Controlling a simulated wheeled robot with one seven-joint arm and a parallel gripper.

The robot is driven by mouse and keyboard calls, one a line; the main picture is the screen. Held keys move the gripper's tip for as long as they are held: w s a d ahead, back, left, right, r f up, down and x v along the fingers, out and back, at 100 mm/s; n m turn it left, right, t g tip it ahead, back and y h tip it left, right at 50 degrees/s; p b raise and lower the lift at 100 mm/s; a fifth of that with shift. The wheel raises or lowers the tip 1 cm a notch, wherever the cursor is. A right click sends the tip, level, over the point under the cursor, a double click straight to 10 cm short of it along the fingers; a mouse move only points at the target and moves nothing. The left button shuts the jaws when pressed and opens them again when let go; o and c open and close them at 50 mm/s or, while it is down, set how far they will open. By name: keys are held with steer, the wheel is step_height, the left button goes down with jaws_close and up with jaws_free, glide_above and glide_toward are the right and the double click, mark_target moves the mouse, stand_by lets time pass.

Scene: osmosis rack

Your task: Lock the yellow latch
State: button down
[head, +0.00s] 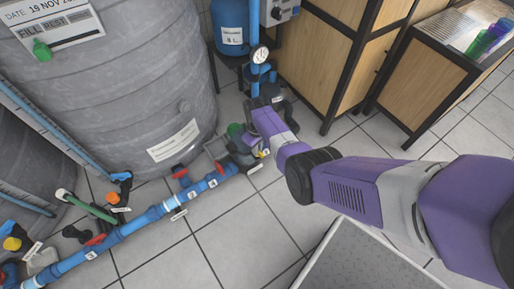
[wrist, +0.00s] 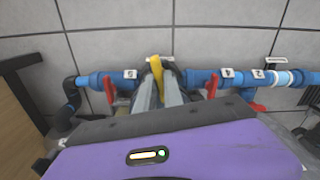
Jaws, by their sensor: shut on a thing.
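The yellow latch (wrist: 155,68) stands up from the blue pipe in the wrist view, near its middle. My gripper (wrist: 161,82) reaches down to it, and its two grey fingers are shut on the latch. The lower part of the latch is hidden behind the fingers. The fingers are too small and too covered to make out there.
The blue pipe (head: 152,214) runs along the floor with several red handles, one at left (wrist: 109,90) and one at right (wrist: 212,84) of my fingers. A large grey tank (head: 120,100) stands behind it. Wooden cabinets (head: 318,50) stand behind my arm. Tiled floor in front is clear.

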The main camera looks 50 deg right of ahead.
steer(key=shift+m, duration=1.1)
steer(key=c, duration=1.5)
jaws_free()
steer(key=shift+o, duration=0.2)
steer(key=shift+r, duration=0.1)
step_height(320, 180, up, 8)
steer(key=p, duration=0.4)
steer(key=shift+p, duration=0.35)
steer(key=shift+f, duration=0.2)
